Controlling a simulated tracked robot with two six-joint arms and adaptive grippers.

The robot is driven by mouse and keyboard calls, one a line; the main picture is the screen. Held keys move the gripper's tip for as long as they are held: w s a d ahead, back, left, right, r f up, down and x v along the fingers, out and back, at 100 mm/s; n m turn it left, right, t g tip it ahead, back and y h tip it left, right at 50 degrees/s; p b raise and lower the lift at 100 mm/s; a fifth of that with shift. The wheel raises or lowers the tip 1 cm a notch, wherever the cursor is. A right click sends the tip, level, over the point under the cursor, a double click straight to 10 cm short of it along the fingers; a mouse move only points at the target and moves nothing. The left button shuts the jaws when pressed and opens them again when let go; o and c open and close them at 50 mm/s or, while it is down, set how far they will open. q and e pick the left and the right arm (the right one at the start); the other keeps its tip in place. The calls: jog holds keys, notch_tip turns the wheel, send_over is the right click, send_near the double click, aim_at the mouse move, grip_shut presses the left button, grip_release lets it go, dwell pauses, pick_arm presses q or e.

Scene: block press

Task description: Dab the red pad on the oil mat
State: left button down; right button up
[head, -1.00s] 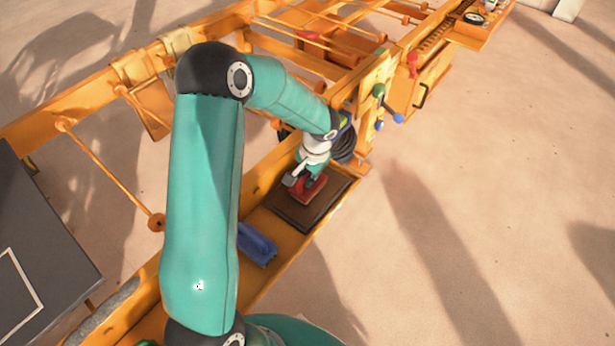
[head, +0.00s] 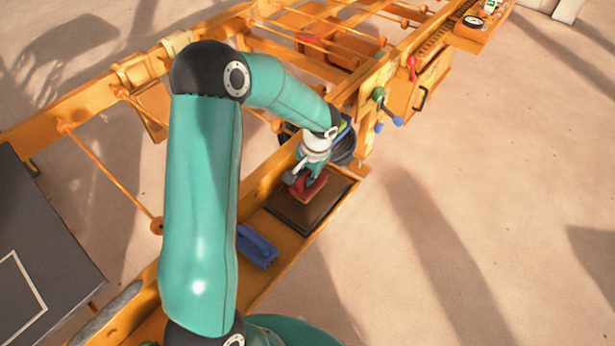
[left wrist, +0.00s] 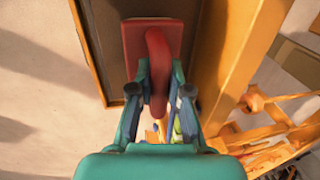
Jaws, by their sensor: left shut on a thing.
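The red pad (head: 318,185) is a flat red block with a rounded red handle. It also shows in the left wrist view (left wrist: 135,40). My left gripper (head: 305,176) is shut on its handle, with a finger on either side in the left wrist view (left wrist: 158,92). The oil mat (head: 295,215) is a dark brown rectangle with a frame, set in the orange trough. The pad is over the mat's far part; whether it touches the mat I cannot tell. My right gripper is not in view.
A blue block with a handle (head: 257,247) lies in the trough nearer than the mat. An orange upright with red, green and blue knobs (head: 378,95) stands beyond the mat. Orange rails (head: 90,160) run at the left. A dark board (head: 45,240) is at far left.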

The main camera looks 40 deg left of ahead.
pick_arm(q)
jog(key=shift+r+p, duration=1.2)
jog(key=shift+r, duration=1.15)
jog(key=shift+w+d+r, duration=0.2)
jog(key=shift+d+r, duration=0.05)
jog(key=shift+d, duration=0.05)
jog(key=w+d+r+p, duration=0.2)
jog(key=d+r+p, duration=0.1)
jog(key=d, duration=0.6)
jog(key=w+d+r+m+p, duration=0.1)
jog(key=d+r+p, duration=0.3)
jog(key=d, duration=0.5)
jog(key=shift+w+d+p, duration=0.3)
jog(key=shift+w+p, duration=0.2)
jog(key=shift+w, duration=0.3)
